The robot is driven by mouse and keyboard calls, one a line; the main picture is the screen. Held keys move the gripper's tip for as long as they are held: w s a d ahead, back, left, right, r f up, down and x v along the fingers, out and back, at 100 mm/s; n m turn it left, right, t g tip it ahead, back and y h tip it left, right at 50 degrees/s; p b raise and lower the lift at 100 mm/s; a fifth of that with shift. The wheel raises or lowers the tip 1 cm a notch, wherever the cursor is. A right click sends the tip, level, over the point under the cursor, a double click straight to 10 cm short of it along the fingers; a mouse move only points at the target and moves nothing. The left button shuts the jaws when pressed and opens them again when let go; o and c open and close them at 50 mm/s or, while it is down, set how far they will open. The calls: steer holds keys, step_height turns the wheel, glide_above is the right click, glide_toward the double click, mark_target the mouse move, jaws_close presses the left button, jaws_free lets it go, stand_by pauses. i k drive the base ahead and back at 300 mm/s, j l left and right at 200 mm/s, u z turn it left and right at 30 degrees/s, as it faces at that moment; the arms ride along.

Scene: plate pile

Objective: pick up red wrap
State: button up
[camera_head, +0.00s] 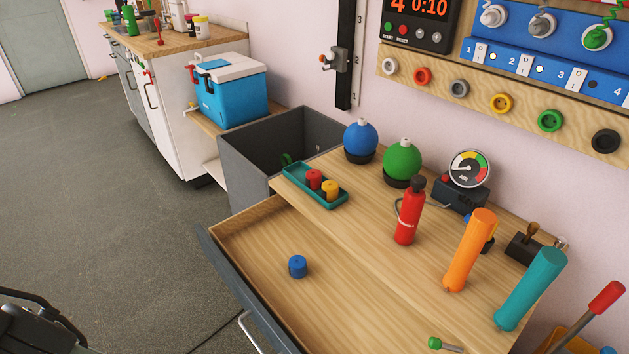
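A small red roll (314,179), which looks like the red wrap, stands in a teal tray (337,202) on the wooden bench top. A yellow roll (330,189) stands right beside it in the same tray. A blue roll (298,266) of similar shape sits alone in the open drawer (255,238). My gripper (38,322) shows only in part, as a black shape at the lower left corner. It is far from the tray, and its fingers cannot be made out clearly.
A red extinguisher-like bottle (409,212), an orange cylinder (470,250) and a teal cylinder (531,288) stand right of the tray. Blue (361,138) and green (403,158) balls stand behind it. A grey open bin (262,148) adjoins the bench. The drawer is mostly empty.

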mark_target(313, 177)
steer(key=z, duration=0.6)
steer(key=i+j+z, duration=0.1)
steer(key=j+z, duration=0.25)
steer(key=i+j+z, duration=0.1)
steer(key=z, duration=0.2)
steer(key=j+z, duration=0.65)
steer(key=j, duration=1.55)
